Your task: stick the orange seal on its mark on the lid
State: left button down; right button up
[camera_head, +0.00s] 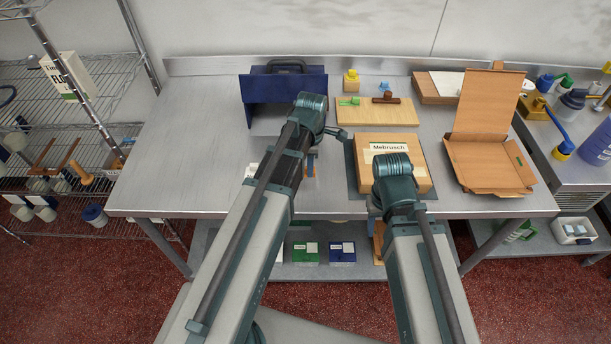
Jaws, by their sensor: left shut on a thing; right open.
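The closed tan box with its flat lid (421,180) and a white "Mebrusch" label (388,148) lies on a dark mat (351,178) at the table's front middle. My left gripper (311,160) points down just left of the box, mostly hidden behind its own wrist. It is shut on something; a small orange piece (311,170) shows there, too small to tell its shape. My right gripper (376,222) is open at the box's front edge, largely hidden by its wrist. My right wrist covers part of the lid, and I cannot make out the mark.
A navy holder (284,88) stands behind my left arm. A wooden board (380,115) at the back carries a green block (348,101) and a brown-handled piece (386,98). An open cardboard box (485,165) stands on the right.

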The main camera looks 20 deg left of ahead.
pick_arm(q)
jog(key=shift+r+p, duration=1.25)
jog(key=shift+r, duration=0.3)
jog(key=shift+d+f, duration=0.1)
